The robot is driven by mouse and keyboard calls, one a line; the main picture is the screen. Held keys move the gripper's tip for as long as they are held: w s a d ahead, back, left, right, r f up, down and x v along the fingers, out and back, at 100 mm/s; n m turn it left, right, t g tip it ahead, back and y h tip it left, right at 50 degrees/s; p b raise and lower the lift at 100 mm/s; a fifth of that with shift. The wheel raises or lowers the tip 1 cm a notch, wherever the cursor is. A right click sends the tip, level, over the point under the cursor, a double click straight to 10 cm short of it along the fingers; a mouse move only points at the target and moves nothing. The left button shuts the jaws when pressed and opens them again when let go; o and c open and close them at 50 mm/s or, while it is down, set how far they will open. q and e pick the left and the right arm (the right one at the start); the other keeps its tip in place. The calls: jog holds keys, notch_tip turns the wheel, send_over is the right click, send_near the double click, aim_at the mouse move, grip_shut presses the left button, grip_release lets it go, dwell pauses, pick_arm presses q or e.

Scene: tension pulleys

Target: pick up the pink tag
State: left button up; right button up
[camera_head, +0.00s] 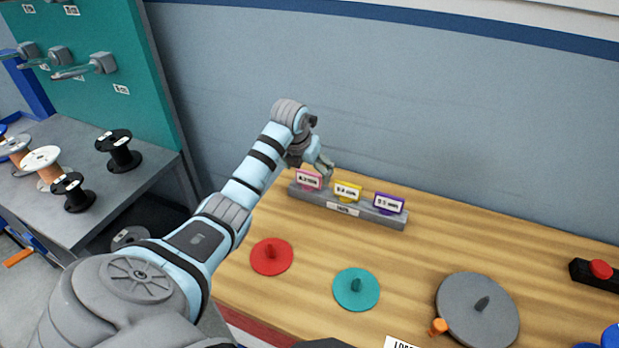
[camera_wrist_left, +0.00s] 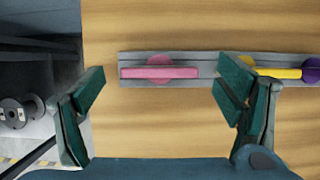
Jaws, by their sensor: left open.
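The pink tag (camera_head: 309,180) stands at the left end of a grey holder (camera_head: 368,216) at the back of the wooden table. Its front carries a white label. In the left wrist view the pink tag (camera_wrist_left: 160,72) is seen from above, between the lines of the two fingers and a little beyond them. My left gripper (camera_head: 324,168) is just above and behind the pink tag in the head view. In the wrist view my left gripper (camera_wrist_left: 160,88) is open with nothing between its fingers. My right gripper is not in view.
A yellow tag (camera_head: 347,191) and a purple tag (camera_head: 389,203) stand in the same holder, right of the pink one. Red (camera_head: 271,257), teal (camera_head: 357,290) and grey (camera_head: 478,312) discs lie in front. A red button (camera_head: 600,269) is at the right.

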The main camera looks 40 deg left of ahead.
aim_at(309, 172)
pick_arm(q)
jog(key=shift+x, duration=0.9)
jog(key=shift+f, duration=0.4)
jog(key=c, duration=1.1)
notch_tip(309, 172, up, 20)
jog(key=p, duration=0.3)
